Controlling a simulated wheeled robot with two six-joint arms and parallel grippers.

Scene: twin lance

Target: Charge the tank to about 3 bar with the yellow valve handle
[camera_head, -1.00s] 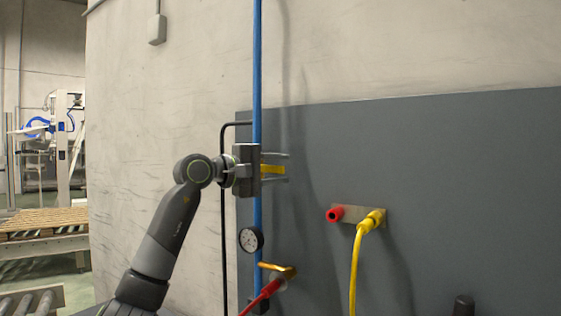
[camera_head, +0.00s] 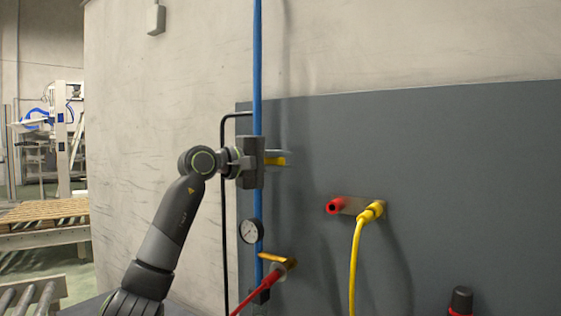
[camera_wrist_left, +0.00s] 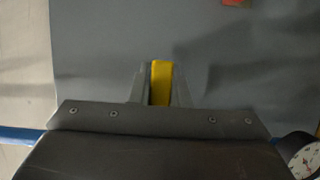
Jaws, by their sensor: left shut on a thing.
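The yellow valve handle (camera_head: 276,160) is at the blue pipe (camera_head: 257,70) on the grey panel. My left gripper (camera_head: 284,158) is shut on it; the gripper body hides the valve itself. In the left wrist view the yellow handle (camera_wrist_left: 161,83) stands between the two fingers. A round white-faced gauge (camera_head: 250,231) sits lower on the blue pipe. It also shows in part at the right edge of the left wrist view (camera_wrist_left: 304,160). Its needle is too small to read. My right gripper is not in view.
A brass-coloured lever (camera_head: 278,260) and a red hose (camera_head: 258,293) are below the gauge. A plate (camera_head: 349,204) holds a red fitting (camera_head: 334,206) and a yellow hose (camera_head: 357,262). A black knob-topped part (camera_head: 461,300) stands at the lower right. The panel's right side is clear.

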